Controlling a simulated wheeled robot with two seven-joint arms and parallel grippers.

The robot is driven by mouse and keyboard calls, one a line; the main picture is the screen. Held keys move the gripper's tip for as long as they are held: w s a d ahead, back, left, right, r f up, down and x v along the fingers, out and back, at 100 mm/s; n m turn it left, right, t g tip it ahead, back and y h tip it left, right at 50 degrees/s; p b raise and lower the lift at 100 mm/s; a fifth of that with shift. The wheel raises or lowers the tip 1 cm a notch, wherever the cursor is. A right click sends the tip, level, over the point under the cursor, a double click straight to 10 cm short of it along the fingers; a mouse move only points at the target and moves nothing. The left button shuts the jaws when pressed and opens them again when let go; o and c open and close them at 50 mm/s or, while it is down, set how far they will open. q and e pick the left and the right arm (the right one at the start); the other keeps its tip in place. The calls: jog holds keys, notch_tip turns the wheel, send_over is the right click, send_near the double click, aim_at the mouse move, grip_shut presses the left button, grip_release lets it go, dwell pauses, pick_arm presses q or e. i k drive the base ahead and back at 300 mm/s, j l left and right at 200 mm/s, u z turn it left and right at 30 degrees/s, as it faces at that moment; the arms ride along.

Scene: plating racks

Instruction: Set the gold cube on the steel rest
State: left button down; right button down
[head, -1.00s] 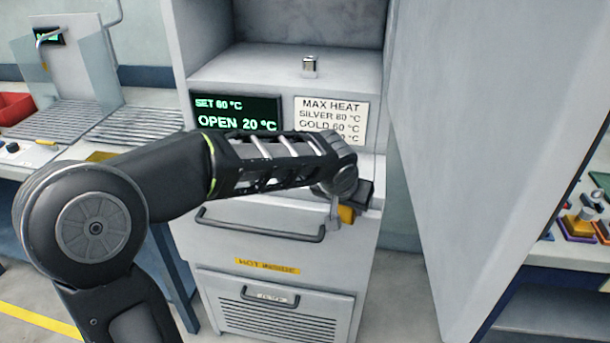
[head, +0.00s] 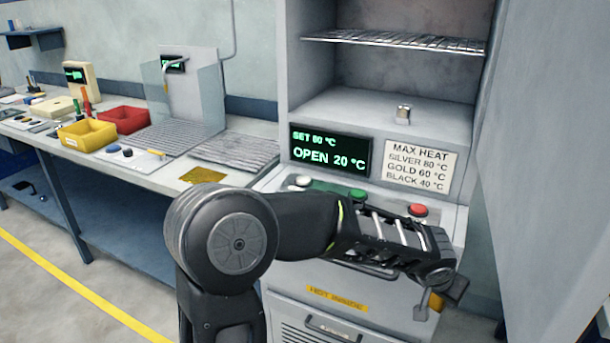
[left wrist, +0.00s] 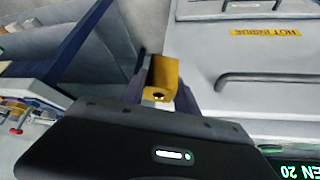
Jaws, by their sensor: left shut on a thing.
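My left gripper (head: 440,290) is shut on the gold cube (head: 437,302), low in front of the open heating cabinet. The head view shows only a small part of the cube. In the left wrist view the gold cube (left wrist: 163,74) is between the two fingers. A ribbed grey metal surface (head: 235,150) lies on the bench left of the cabinet, apart from the gripper; it looks like the steel rest, but I cannot be certain. My right gripper is not in view.
Yellow (head: 87,135) and red bins (head: 124,119) stand on the left bench. A gold-coloured plate (head: 203,175) lies near its front edge.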

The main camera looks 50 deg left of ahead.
aim_at(249, 154)
jog(key=k+j, duration=0.1)
jog(key=j, duration=0.3)
jog(key=k+j, duration=0.1)
jog(key=j, duration=0.35)
jog(key=k+j, duration=0.1)
jog(key=j, duration=0.3)
jog(key=k+j, duration=0.15)
jog(key=j, duration=0.3)
jog(key=k+j, duration=0.1)
jog(key=j, duration=0.3)
